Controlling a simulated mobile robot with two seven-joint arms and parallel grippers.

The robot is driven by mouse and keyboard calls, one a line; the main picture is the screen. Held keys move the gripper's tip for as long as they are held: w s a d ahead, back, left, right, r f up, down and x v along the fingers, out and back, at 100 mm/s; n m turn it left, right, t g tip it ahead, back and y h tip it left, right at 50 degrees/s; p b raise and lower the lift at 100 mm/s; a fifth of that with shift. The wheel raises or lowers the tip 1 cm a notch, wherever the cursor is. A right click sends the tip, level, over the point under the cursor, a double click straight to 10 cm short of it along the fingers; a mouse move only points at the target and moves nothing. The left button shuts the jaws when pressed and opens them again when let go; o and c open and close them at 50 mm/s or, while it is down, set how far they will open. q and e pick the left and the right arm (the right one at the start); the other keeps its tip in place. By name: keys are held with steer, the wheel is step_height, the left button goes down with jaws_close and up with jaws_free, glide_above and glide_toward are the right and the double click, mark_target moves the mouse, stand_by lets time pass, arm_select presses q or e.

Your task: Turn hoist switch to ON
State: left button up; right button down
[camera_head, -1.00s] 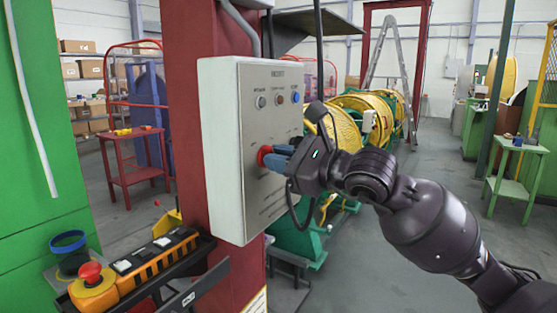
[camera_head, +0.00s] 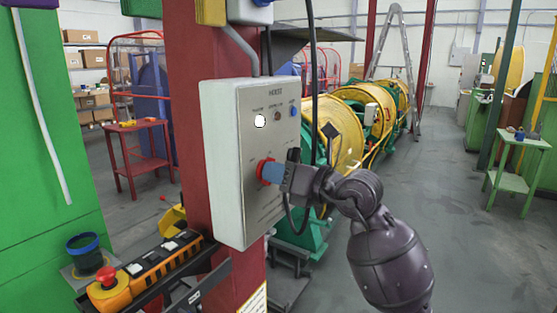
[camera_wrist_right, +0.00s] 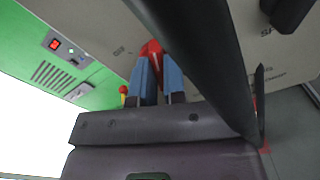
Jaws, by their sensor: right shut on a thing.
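The grey hoist box (camera_head: 222,165) is fixed to a red column, its labelled panel facing right. A red switch knob (camera_head: 263,168) sits at mid-height on the panel. My right gripper (camera_head: 272,172) is shut on this knob with its blue fingers. In the right wrist view the red knob (camera_wrist_right: 151,48) shows between the two blue fingers of the gripper (camera_wrist_right: 159,65). A white lamp (camera_head: 260,121) at the panel's upper left glows brightly. The knob's pointer is hidden by the fingers. My left gripper is not in view.
An orange control box (camera_head: 155,265) with a red mushroom button (camera_head: 106,276) lies on a dark shelf at lower left. A dark cable hangs close to my right gripper. Yellow reels (camera_head: 345,135) stand behind the arm.

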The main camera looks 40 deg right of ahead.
arm_select(q)
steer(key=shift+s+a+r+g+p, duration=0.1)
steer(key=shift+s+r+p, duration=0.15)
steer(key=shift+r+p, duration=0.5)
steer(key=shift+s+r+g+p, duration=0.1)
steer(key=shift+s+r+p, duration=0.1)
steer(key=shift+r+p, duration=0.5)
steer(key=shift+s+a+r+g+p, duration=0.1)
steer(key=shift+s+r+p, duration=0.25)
steer(key=shift+p, duration=0.7)
arm_select(e)
steer(key=shift+m, duration=2.1)
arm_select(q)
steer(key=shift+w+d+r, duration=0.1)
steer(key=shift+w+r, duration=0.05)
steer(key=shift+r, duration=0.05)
arm_select(e)
steer(key=c, duration=1.2)
jaws_free()
steer(key=shift+s, duration=0.1)
arm_select(q)
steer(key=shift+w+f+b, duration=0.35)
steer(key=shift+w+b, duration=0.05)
steer(key=shift+b, duration=0.6)
arm_select(e)
steer(key=v, duration=1)
steer(key=shift+s+d, duration=0.15)
steer(key=shift+s, duration=0.15)
